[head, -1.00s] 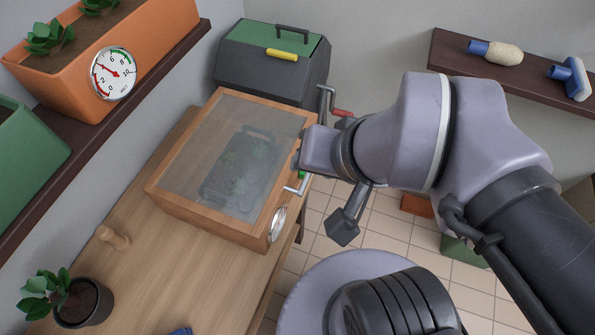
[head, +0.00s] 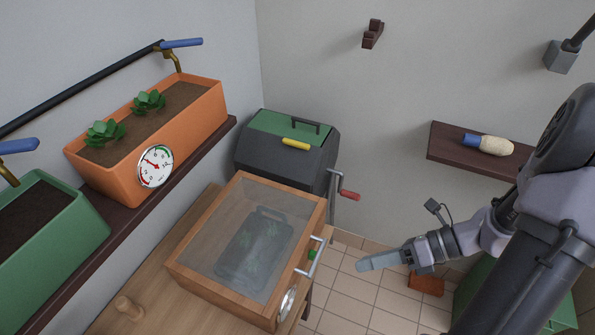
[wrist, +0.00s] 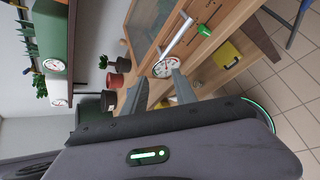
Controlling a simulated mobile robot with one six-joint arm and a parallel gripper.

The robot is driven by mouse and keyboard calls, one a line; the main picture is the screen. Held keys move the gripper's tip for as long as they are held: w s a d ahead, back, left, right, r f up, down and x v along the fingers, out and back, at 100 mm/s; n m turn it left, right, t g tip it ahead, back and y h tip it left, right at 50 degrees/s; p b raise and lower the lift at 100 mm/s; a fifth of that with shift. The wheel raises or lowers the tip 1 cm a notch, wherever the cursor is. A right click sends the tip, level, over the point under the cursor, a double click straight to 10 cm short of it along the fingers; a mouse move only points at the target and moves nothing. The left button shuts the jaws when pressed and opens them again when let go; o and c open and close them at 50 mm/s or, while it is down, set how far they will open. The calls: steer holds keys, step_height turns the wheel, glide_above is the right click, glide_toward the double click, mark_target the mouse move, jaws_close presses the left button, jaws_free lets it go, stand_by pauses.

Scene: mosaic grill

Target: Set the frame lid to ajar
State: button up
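The wooden frame box with its glazed frame lid (head: 192,232) stands on the bench in the head view. The lid looks down flat on the box; a small gap cannot be ruled out. A plant tray shows through the glass. A grey bar handle (head: 317,258) is on the right side of the box, beside a green piece. In the wrist view the handle (wrist: 177,37) is beyond the fingertips. My gripper (head: 362,265) is right of the handle, apart from it. The wrist view shows my gripper (wrist: 160,80) with its fingers apart and nothing between them.
A dark grill box with a green lid (head: 270,124) stands behind the frame, with a red-handled crank (head: 349,195) on its right. A dial (head: 287,303) is on the frame's side. A wooden peg (head: 129,307) stands on the bench.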

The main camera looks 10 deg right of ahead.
steer(key=s+d+f+m+t+y+p, duration=0.15)
steer(key=d+f+m+t, duration=0.35)
steer(key=m, duration=0.6)
steer(key=t+b, duration=0.1)
steer(key=b, duration=0.3)
glide_toward(318, 256)
steer(key=x, duration=1)
steer(key=shift+a+f, duration=0.1)
steer(key=shift+f, duration=0.25)
steer(key=shift+c, duration=0.2)
jaws_close()
